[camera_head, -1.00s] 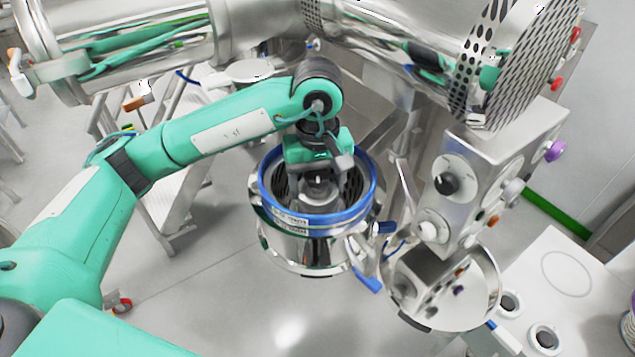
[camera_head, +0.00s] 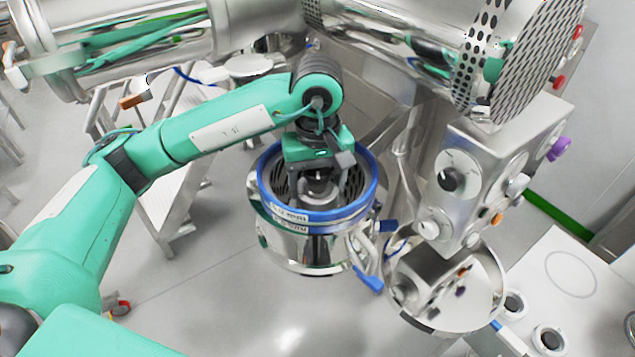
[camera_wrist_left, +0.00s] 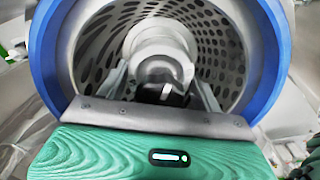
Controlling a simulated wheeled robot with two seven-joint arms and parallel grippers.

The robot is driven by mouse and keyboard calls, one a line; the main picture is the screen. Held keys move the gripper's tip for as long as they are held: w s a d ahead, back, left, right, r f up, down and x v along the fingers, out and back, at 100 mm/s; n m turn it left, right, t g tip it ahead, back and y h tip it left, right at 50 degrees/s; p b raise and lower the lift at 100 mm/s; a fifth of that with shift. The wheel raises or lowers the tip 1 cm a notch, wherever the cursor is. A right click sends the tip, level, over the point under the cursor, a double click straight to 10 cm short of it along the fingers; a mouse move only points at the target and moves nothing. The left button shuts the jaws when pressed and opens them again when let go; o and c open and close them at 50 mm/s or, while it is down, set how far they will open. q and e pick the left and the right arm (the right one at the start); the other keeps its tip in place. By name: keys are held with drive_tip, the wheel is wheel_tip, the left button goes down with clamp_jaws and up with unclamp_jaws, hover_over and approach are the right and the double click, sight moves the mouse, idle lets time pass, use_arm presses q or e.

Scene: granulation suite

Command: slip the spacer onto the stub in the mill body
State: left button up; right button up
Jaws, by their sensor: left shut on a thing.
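The mill body (camera_head: 300,246) is a polished steel drum with a blue rim, open at the top, with a perforated screen inside. My left gripper (camera_head: 320,188) reaches down into its mouth. It is shut on the spacer (camera_wrist_left: 160,45), a pale metal ring-like piece, near the middle of the bore. The left wrist view shows the gripper's fingers (camera_wrist_left: 162,88) on either side of it. The stub is hidden behind the spacer and gripper, so I cannot tell whether the spacer is around it. My right gripper is not in view.
The blue rim (camera_wrist_left: 275,60) and perforated wall (camera_wrist_left: 222,45) surround the gripper closely. A large steel cylinder (camera_head: 400,45) lies above. A white table (camera_head: 570,275) is at lower right.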

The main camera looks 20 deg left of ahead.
use_arm(q)
drive_tip(key=o, duration=1.1)
drive_tip(key=shift+o, duration=0.2)
drive_tip(key=shift+r, duration=0.5)
wheel_tip(320, 180, up, 11)
drive_tip(key=b, duration=0.2)
drive_tip(key=shift+r+b, duration=0.15)
drive_tip(key=shift+b, duration=0.15)
drive_tip(key=shift+r, duration=0.8)
